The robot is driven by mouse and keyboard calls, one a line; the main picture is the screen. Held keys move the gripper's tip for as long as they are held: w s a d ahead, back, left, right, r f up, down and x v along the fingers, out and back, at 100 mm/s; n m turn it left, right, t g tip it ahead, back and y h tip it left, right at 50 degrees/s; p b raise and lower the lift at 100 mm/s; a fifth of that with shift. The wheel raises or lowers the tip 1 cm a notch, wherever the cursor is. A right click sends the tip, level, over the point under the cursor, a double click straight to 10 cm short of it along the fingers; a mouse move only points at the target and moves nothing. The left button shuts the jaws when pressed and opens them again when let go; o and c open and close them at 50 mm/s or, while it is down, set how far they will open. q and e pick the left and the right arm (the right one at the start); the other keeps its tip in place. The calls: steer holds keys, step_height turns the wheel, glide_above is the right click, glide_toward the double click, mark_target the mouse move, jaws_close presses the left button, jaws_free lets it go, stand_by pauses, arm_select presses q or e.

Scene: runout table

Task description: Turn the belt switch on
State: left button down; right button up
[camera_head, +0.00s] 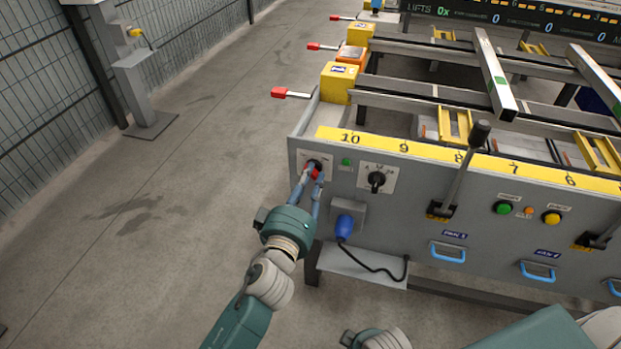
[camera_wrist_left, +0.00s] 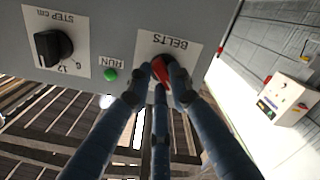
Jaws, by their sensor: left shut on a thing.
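The belt switch is a knob with a red grip (camera_wrist_left: 160,70) on a white plate marked BELTS (camera_wrist_left: 185,44), seen upside down in the left wrist view. In the head view the switch (camera_head: 315,173) sits at the left end of the grey front panel. My left gripper (camera_head: 312,178) is at the panel with its blue fingers shut on the red grip; the fingers (camera_wrist_left: 160,75) also show in the left wrist view. They hide part of the knob, so its exact angle is hard to tell. My right gripper's fingers are not seen.
A green RUN light (camera_head: 346,161) and a black STEP knob (camera_head: 376,180) are right of the switch. A blue plug (camera_head: 344,228) sits below. A black-handled lever (camera_head: 462,170) stands farther right. Bare floor (camera_head: 180,240) lies to the left.

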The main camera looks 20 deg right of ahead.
arm_select(q)
steer(key=m, duration=0.3)
steer(key=m+p, duration=0.1)
steer(key=m, duration=0.7)
steer(key=shift+f+p, duration=0.25)
steer(key=shift+p, duration=0.15)
steer(key=m, duration=0.3)
steer(key=shift+m, duration=0.3)
steer(key=m, duration=0.3)
steer(key=shift+a+f, duration=0.1)
steer(key=shift+f, duration=0.05)
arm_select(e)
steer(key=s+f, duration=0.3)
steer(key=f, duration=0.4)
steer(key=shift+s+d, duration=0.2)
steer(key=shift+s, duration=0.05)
arm_select(q)
steer(key=shift+m, duration=0.3)
